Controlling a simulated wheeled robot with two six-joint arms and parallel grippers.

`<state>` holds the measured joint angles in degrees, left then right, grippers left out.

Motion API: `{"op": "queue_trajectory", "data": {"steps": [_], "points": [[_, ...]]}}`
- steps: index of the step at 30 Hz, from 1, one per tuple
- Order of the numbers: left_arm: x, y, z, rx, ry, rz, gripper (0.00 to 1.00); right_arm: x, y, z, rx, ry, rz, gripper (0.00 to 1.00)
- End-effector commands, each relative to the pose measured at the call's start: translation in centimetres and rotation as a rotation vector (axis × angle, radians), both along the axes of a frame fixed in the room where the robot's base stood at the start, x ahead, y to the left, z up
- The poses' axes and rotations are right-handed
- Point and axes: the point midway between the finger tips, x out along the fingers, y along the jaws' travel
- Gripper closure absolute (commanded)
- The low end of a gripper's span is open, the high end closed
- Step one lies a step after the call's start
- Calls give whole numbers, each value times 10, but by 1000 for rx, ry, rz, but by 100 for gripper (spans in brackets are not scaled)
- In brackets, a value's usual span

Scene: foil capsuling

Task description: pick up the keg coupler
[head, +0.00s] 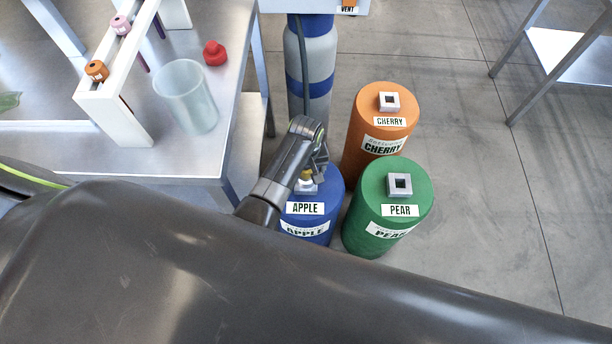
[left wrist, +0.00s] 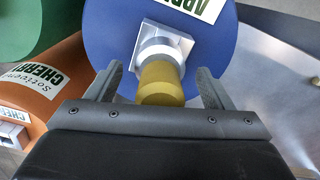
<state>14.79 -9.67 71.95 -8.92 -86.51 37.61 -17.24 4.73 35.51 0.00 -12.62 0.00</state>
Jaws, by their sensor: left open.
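The keg coupler, with a yellow knob over a pale collar (head: 306,176), stands on the square fitting on top of the blue APPLE keg (head: 305,228). In the left wrist view the keg coupler (left wrist: 161,82) shows its yellow end toward the camera, with the white square fitting behind it. My left gripper (head: 314,174) is over the APPLE keg. In the left wrist view its open fingers (left wrist: 158,84) stand on either side of the coupler, with a gap visible on each side. My right gripper is not in view.
An orange CHERRY keg (head: 362,115) and a green PEAR keg (head: 415,222) stand close to the right of the blue one. A grey cylinder with blue bands (head: 318,62) is behind. A metal table (head: 190,160) with a clear cup (head: 187,100) and red object (head: 214,53) is left.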

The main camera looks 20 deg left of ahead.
Motion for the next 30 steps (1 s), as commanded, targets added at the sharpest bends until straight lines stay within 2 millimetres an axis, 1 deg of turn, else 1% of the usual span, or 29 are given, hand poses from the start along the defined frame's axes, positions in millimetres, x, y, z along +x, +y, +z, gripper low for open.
{"op": "queue_trajectory", "data": {"steps": [3, 17, 30], "points": [[0, 0, 1, 0, 0, 0, 25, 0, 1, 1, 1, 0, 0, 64], [0, 0, 1, 0, 0, 0, 86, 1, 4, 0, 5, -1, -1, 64], [1, 0, 4, 0, -2, 0, 86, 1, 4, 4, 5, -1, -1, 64]]}}
